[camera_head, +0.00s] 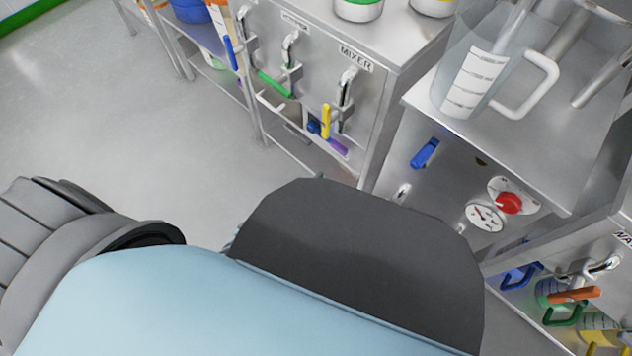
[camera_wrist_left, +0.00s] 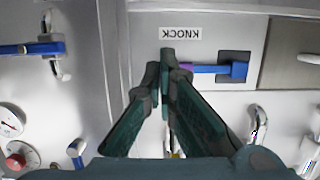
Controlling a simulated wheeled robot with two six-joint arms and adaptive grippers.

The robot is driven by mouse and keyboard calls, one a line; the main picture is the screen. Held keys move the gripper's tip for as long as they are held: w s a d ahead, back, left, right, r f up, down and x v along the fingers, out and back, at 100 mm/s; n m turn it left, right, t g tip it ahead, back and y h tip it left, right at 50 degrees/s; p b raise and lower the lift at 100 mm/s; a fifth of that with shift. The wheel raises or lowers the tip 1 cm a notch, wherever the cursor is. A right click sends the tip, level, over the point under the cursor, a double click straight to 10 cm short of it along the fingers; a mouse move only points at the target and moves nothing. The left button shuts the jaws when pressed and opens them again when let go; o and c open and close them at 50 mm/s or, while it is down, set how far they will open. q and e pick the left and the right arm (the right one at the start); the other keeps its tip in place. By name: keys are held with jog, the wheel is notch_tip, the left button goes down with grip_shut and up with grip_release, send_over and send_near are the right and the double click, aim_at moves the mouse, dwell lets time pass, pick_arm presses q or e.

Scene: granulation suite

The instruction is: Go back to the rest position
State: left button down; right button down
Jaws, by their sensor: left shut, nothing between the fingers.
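My left gripper (camera_wrist_left: 163,72) shows in the left wrist view. Its two dark green fingers come together at the tips and hold nothing. The tips are in front of a metal panel, just below an upside-down "KNOCK" label (camera_wrist_left: 181,33). A blue handle (camera_wrist_left: 237,69) with a purple part lies right beside the tips; I cannot tell whether they touch it. In the head view my light blue and dark grey arm fills the lower part, and the gripper itself is hidden. My right gripper is in neither view.
The "MIXER" cabinet (camera_head: 377,99) carries colored hooks and handles. A clear jug (camera_head: 477,75) stands on a steel shelf at right, above a panel with a red knob (camera_head: 509,203) and gauge (camera_head: 485,216). The grey floor (camera_head: 120,130) at left is clear.

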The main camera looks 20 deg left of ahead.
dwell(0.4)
